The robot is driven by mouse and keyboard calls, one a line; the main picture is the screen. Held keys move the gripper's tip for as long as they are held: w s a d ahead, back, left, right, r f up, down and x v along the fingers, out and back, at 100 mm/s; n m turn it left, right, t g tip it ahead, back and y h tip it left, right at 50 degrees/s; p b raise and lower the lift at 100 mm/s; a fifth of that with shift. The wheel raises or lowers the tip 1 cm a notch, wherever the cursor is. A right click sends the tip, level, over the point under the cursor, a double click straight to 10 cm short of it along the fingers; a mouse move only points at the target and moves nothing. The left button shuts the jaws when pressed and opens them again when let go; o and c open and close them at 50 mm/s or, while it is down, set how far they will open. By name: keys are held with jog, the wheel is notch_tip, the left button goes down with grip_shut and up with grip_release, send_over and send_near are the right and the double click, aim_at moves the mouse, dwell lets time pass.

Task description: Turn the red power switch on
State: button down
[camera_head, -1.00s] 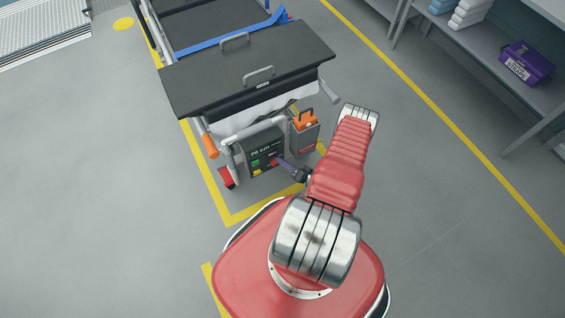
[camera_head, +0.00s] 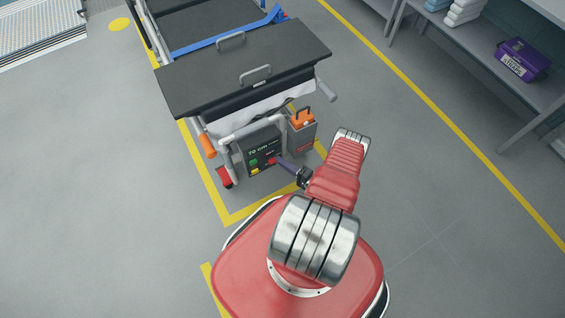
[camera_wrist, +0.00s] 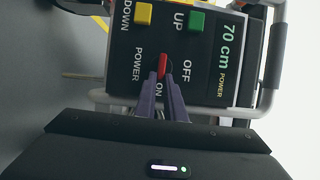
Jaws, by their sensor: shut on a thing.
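The red power switch (camera_wrist: 162,66) is a small red lever on the dark control panel (camera_wrist: 212,75). Sideways labels read POWER beside it, OFF on one side and ON near the fingers. My gripper (camera_wrist: 161,80) has its two purple fingers closed around the lever, whose lower part they hide. Which label the lever leans toward is hard to tell. In the head view my gripper (camera_head: 280,162) reaches the panel (camera_head: 262,148) from the right, at the end of the bed-like cart (camera_head: 240,65).
A yellow button (camera_wrist: 143,14) and a green button (camera_wrist: 196,21) sit beside the switch. A grey tube frame (camera_wrist: 272,60) borders the panel. A grey box with an orange item (camera_head: 302,118) hangs next to it. Shelving (camera_head: 480,75) stands at the right, with open floor between.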

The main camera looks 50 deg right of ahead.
jog(key=shift+d+f, duration=0.1)
jog(key=shift+d, duration=0.1)
jog(key=c, duration=1.8)
grip_release()
jog(key=shift+a, duration=0.15)
jog(key=shift+c, duration=0.2)
jog(key=s+d, duration=0.1)
jog(key=s, duration=1.2)
jog(key=shift+s+d, duration=0.25)
jog(key=shift+s, duration=0.15)
